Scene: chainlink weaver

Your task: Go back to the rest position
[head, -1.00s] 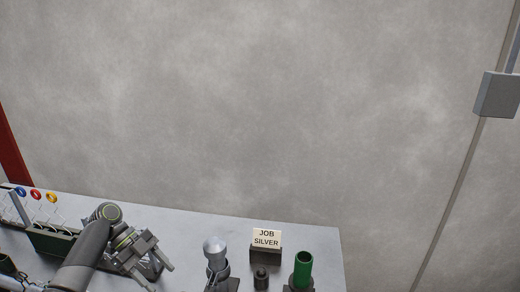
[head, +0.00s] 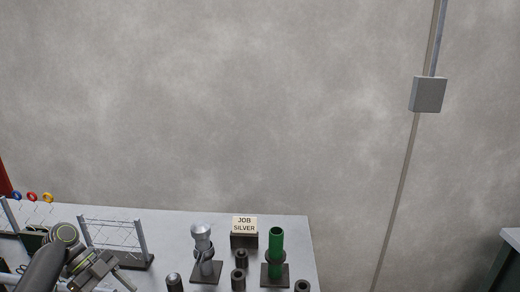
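My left gripper (head: 113,282) is at the lower left of the head view, low over the workbench (head: 180,225), with its arm coming in from the left. Its two fingers look spread apart and nothing shows between them, though the lower finger runs into the picture's bottom edge. My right gripper is out of the picture.
A wire rack (head: 113,240) stands just behind my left gripper. A silver-topped stand (head: 203,240), a "JOB SILVER" sign (head: 244,226), a green tube (head: 276,244) and several small dark cylinders (head: 238,280) stand right of it. A wall box (head: 428,94) hangs at right.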

